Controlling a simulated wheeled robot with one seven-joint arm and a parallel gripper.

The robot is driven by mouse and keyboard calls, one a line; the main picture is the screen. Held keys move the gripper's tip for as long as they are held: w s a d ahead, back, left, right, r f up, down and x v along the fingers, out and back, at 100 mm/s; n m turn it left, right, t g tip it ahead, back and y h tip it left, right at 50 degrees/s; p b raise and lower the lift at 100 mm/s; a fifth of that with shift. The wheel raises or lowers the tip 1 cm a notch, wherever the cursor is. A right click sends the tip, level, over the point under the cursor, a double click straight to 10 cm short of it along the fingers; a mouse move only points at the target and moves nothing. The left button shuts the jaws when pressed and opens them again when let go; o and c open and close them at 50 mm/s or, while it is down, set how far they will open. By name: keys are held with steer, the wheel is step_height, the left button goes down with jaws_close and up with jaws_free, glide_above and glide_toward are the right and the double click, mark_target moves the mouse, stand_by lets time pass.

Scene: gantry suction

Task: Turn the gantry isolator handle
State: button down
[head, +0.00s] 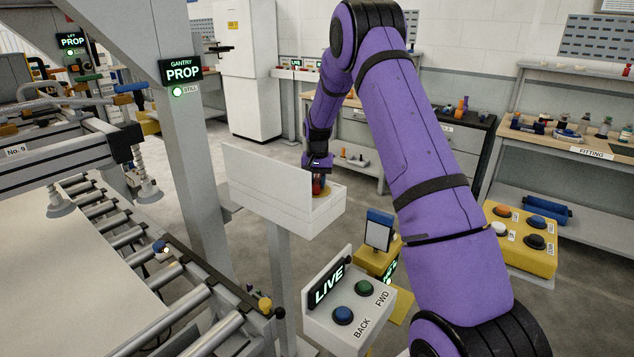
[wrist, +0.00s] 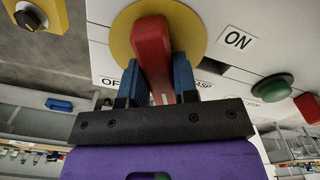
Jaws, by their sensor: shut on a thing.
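The isolator handle is a red bar (wrist: 152,42) on a round yellow plate (wrist: 190,25), fixed to a white box. My gripper (wrist: 157,74) is shut on the handle, with one blue finger on each side of its lower end. An ON label (wrist: 237,41) is right of the plate. An OFF label (wrist: 107,82) is lower left, partly hidden by a finger. The handle points down in the wrist view, slightly tilted, nearer OFF than ON. In the head view my gripper (head: 318,168) reaches the white box (head: 285,214), and little of the handle shows.
A LIVE panel (head: 325,287) with green and blue buttons stands in front of the box. A grey post (head: 190,140) carries a lit GANTRY PROP sign (head: 181,71). Roller conveyor and suction cups (head: 60,205) are left. A yellow button console (head: 520,240) is right.

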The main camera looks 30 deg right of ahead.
mark_target(317, 180)
stand_by(0.4)
steer(key=c, duration=0.9)
jaws_free()
steer(key=shift+r, duration=0.1)
step_height(317, 180, up, 11)
steer(key=shift+f, duration=0.15)
